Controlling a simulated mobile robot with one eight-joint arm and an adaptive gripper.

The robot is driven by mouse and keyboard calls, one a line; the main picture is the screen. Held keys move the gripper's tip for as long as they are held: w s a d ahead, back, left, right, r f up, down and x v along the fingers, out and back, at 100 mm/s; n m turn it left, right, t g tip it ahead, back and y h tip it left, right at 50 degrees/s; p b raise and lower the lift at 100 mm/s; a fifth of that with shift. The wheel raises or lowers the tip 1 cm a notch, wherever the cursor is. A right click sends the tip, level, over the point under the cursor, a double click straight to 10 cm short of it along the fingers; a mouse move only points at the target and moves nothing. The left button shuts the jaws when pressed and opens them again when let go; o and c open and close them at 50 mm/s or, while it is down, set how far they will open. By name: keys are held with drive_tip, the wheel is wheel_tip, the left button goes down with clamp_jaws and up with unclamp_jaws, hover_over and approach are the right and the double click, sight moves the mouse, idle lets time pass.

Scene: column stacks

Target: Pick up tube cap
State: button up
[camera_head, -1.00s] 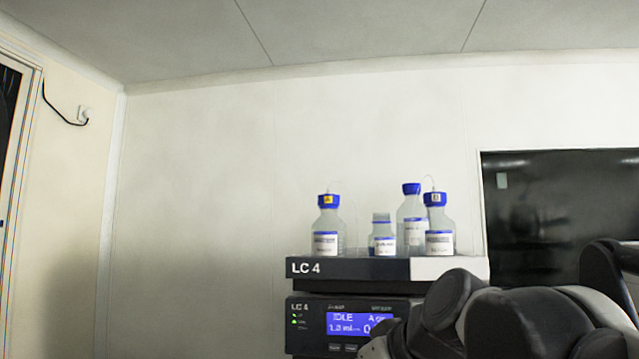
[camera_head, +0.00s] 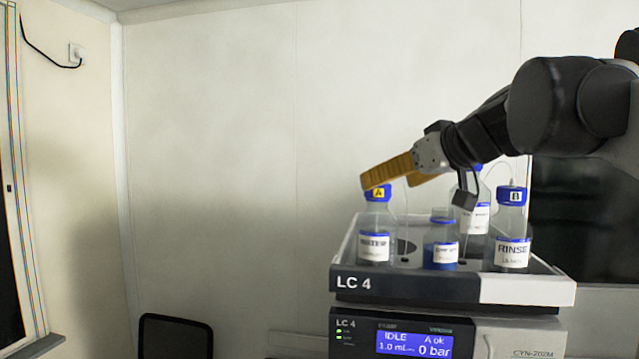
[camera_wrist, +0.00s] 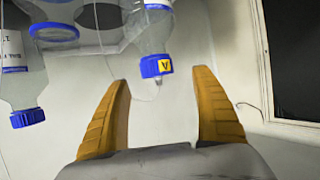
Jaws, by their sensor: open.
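The blue cap marked A (camera_head: 378,193) tops the left bottle, labelled WATER (camera_head: 375,240), standing in the tray on the LC 4 unit. A thin tube shows by this cap in the wrist view. My gripper (camera_head: 390,181) is open, its yellow fingers reaching in from the upper right at cap height. In the wrist view the scene is upside down. There the cap (camera_wrist: 157,66) lies ahead of and between the two open fingertips (camera_wrist: 163,78). Nothing is held. Whether a finger touches the cap cannot be told.
An uncapped bottle with blue liquid (camera_head: 440,252) stands right of bottle A. A RINSE bottle with cap B (camera_head: 512,195) and another bottle behind (camera_head: 475,215) stand further right, below my arm. The tray (camera_head: 400,287) has a raised rim. Space left of bottle A is clear.

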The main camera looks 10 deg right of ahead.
drive_tip(key=shift+p+x, duration=0.35)
drive_tip(key=shift+x, duration=0.4)
drive_tip(key=x, duration=0.3)
drive_tip(key=p+x, duration=0.1)
drive_tip(key=shift+w+d+r, duration=0.1)
drive_tip(key=shift+w+d, duration=0.1)
drive_tip(key=shift+w, duration=0.1)
drive_tip(key=shift+s, duration=0.25)
drive_tip(key=c, duration=1.1)
